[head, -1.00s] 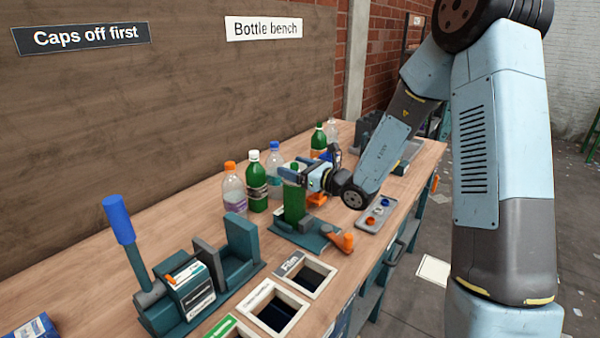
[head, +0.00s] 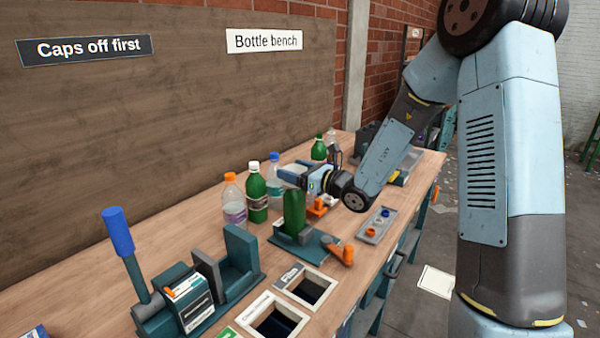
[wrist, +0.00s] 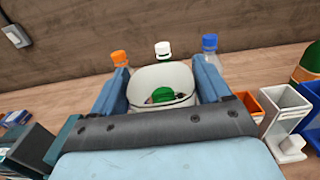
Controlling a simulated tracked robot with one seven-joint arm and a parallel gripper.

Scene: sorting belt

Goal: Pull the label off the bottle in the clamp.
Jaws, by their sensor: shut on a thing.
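The green bottle (head: 295,212) stands upright in the teal clamp (head: 318,248). Its visible side is bare green in the head view. My gripper (head: 288,177) is just above and behind the bottle top there. In the wrist view my gripper (wrist: 165,85) is shut on a pale, curved label (wrist: 160,77), which spans between the two fingers. Something green shows inside the label's curve; I cannot tell whether it is the bottle top.
Bottles with orange (head: 233,200), white (head: 256,195) and blue (head: 275,180) caps stand close behind on the bench. A tray of loose caps (head: 366,238) lies to the right. Two open bins (head: 318,274) are in front, and a lever device (head: 190,300) is front left.

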